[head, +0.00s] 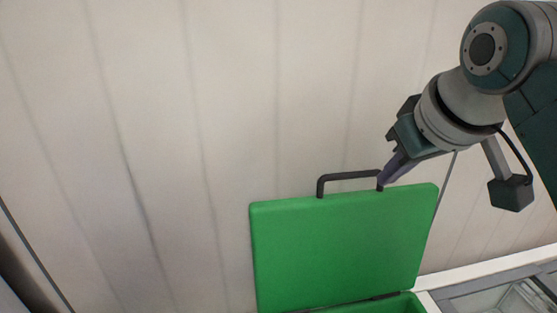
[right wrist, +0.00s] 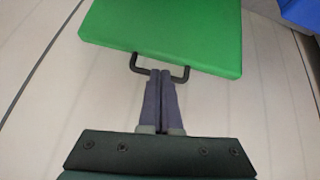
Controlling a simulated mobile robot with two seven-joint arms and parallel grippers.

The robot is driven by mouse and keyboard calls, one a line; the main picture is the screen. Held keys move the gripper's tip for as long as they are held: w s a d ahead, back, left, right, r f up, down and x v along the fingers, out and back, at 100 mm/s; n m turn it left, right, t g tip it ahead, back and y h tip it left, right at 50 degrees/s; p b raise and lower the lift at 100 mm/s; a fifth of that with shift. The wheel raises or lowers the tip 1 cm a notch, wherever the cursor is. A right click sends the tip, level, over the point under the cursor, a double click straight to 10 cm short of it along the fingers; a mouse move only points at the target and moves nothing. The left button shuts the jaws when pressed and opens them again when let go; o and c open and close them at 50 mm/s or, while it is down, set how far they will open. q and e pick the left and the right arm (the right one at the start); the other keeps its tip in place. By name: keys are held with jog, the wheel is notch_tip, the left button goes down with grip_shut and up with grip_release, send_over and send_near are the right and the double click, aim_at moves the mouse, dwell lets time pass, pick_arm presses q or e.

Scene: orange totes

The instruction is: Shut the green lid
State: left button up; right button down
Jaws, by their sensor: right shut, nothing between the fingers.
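The green lid (head: 340,245) stands open, nearly upright, in the head view, with its hinge edge at the bottom. It also shows at the top of the right wrist view (right wrist: 168,32). A dark handle (head: 345,176) is on the lid's top edge; in the right wrist view the handle (right wrist: 138,69) lies by the fingertips. My right gripper (head: 382,182) is shut and empty, its tips at the right end of the handle; whether they touch it I cannot tell. The fingers show pressed together in the right wrist view (right wrist: 160,75). My left gripper is not in view.
Part of the green box (head: 395,304) shows below the lid. A white-edged surface with a grey, glassy-looking unit (head: 500,297) is at the lower right. A pale panelled wall (head: 150,130) fills the background. A blue thing (right wrist: 302,12) is at the right wrist view's upper right.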

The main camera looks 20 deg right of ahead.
pick_arm(q)
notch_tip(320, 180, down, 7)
jog(key=b, duration=0.5)
pick_arm(e)
jog(key=w+d+r+m+t, duration=0.1)
jog(key=w+d+r, duration=0.15)
jog(key=w, duration=0.55)
jog(key=shift+m, duration=0.3)
jog(key=w+f+p, duration=0.1)
jog(key=f+p, duration=0.1)
jog(key=w+f+p, duration=0.1)
jog(key=f+p, duration=0.1)
jog(key=f, duration=0.1)
jog(key=w+d+f+p, duration=0.1)
jog(key=f+p, duration=0.1)
jog(key=shift+d+f, duration=0.1)
jog(key=shift+f, duration=0.2)
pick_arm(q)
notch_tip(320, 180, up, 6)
pick_arm(e)
jog(key=shift+s+f, duration=0.1)
jog(key=shift+t, duration=0.3)
